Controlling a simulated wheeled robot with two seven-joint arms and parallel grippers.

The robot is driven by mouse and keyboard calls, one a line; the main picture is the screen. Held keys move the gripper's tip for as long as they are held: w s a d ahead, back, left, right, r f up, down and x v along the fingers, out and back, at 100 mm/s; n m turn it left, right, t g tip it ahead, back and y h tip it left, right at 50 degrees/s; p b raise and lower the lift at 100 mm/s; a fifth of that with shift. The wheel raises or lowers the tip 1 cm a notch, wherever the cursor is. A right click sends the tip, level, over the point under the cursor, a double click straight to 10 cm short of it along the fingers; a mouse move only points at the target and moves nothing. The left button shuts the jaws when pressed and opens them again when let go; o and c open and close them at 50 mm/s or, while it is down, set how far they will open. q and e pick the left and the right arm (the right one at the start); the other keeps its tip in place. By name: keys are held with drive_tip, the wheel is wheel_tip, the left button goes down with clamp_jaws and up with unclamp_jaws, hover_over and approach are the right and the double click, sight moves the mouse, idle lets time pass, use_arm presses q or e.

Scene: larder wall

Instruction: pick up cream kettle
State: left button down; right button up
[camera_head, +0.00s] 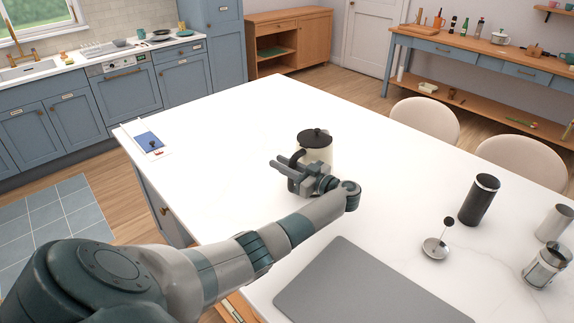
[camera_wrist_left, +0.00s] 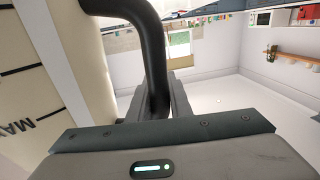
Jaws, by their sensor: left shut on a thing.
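The cream kettle (camera_head: 317,150) with a black lid stands upright on the white island, or just above it; I cannot tell which. My left gripper (camera_head: 289,166) is in front of it on the handle side. In the left wrist view the kettle's cream body (camera_wrist_left: 40,80) with dark level marks fills the left side. Its black handle (camera_wrist_left: 146,40) runs down between the fingers of my left gripper (camera_wrist_left: 158,102), which is shut on it. My right gripper is in neither view.
On the white island (camera_head: 240,130) a grey mat (camera_head: 370,290) lies in front. A black canister (camera_head: 479,200), a small metal stand (camera_head: 436,246) and a glass press (camera_head: 546,265) are at right. A blue card (camera_head: 149,141) lies at left. Two chairs (camera_head: 425,120) stand behind.

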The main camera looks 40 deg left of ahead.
use_arm(q)
drive_tip(key=shift+r, duration=0.5)
drive_tip(key=w+d+r+b, duration=0.1)
drive_tip(key=d+r+b, duration=0.4)
drive_tip(key=d+r, duration=0.5)
drive_tip(key=shift+w+d, duration=0.15)
drive_tip(key=shift+d, duration=0.55)
idle(0.5)
drive_tip(key=shift+r, duration=0.15)
drive_tip(key=shift+d, duration=0.1)
idle(0.6)
